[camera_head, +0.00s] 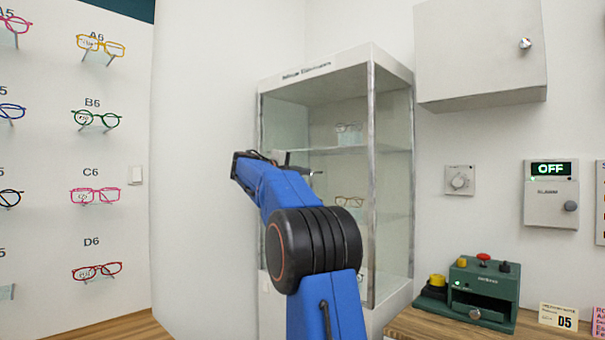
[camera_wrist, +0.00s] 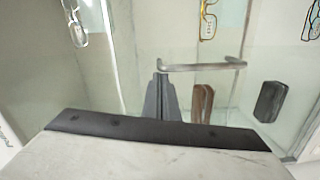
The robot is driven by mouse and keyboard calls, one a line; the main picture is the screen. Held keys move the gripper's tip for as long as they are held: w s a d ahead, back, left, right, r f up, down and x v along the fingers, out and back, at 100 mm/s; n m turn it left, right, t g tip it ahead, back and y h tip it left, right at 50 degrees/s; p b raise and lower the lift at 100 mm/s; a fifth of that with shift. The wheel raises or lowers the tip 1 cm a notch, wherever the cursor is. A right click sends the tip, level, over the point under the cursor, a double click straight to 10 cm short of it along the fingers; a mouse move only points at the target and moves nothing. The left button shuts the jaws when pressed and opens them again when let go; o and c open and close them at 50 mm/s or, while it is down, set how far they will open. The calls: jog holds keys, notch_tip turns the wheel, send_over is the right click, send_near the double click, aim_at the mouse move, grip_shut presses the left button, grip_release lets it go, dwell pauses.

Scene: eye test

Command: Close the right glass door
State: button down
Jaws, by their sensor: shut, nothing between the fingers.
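A white display cabinet (camera_head: 392,62) with glass panes stands in the middle of the head view. Its glass front (camera_head: 335,235) is see-through, and I cannot tell where the right door's edge lies or how far it is open. A silver bar handle (camera_wrist: 205,67) on the glass crosses the wrist view; in the head view a small metal piece, probably this handle, shows beside my gripper. My gripper (camera_wrist: 160,78) is shut and empty, its grey fingertips close to the handle's left end. I cannot tell whether they touch it. In the head view my arm hides part of the cabinet front.
Eyeglasses (camera_head: 349,202) stand on shelves inside the cabinet. A brown item (camera_wrist: 202,103) and a black item (camera_wrist: 270,101) show behind the glass. A green machine (camera_head: 484,293) stands on the wooden counter at right. A white wall box (camera_head: 480,60) hangs above. Eyeglasses fill the left wall.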

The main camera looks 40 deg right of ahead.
jog(key=s+d, duration=0.1)
jog(key=s, duration=1.8)
jog(key=shift+s+d, duration=0.2)
jog(key=shift+d, duration=0.05)
